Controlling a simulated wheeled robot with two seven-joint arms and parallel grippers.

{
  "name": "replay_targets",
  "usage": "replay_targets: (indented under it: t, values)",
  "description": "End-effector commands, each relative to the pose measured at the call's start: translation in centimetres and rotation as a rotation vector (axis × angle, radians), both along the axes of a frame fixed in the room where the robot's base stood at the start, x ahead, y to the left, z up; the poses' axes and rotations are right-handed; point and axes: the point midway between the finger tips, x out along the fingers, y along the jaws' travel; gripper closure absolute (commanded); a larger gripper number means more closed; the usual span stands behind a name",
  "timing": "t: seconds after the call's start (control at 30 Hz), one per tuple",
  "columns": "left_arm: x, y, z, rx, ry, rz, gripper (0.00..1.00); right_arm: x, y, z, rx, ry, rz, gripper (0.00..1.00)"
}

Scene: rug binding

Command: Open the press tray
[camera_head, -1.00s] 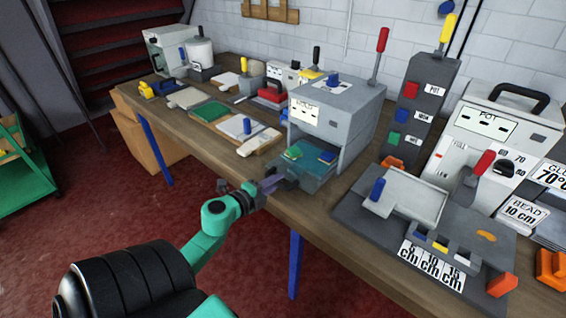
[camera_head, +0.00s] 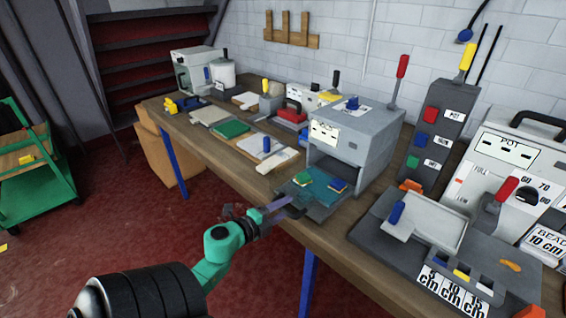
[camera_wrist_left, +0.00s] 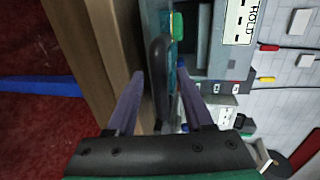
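The grey press (camera_head: 381,152) stands on the workbench, with a HOLD label on its front. Its teal tray (camera_head: 318,193) sticks out of the front opening, with a green block (camera_head: 303,179) and a blue block (camera_head: 337,185) on it. In the left wrist view, the dark tray handle (camera_wrist_left: 160,80) lies between the two purple fingers of my left gripper (camera_wrist_left: 162,92). Gaps show on both sides of the handle, so the gripper is open around it. My left gripper (camera_head: 281,207) is at the tray's front edge in the head view. My right gripper is out of view.
A grey fixture with a blue-handled plate (camera_head: 425,219) stands right of the tray. A pale board (camera_head: 267,154) and a green mat (camera_head: 231,129) lie to the left. The bench edge runs under the tray, with open red floor in front.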

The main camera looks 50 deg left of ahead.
Motion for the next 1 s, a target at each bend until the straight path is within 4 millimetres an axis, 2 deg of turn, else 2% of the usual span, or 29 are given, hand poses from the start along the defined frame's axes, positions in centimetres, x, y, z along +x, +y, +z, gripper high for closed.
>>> replay_targets:
  t: [0.2,0.33,0.47,0.73,0.87,1.0]
  values:
    - [-0.2,0.0,0.0,0.000,0.000,0.000,0.48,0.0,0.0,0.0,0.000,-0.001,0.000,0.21]
    - [-1.4,-0.1,0.1,-0.001,0.002,0.000,0.48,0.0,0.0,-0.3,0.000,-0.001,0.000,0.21]
    - [-4.4,-0.1,0.4,-0.003,0.004,0.003,0.48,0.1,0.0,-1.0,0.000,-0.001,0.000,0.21]
    - [-11.8,-0.2,2.1,0.000,0.004,0.004,0.48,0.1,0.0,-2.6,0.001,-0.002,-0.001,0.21]
    - [-13.7,-0.3,2.7,-0.001,0.002,0.002,0.48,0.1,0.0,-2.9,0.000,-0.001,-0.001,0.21]
    - [-14.3,-0.3,3.1,0.000,-0.001,0.000,0.48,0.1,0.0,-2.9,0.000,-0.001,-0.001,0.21]
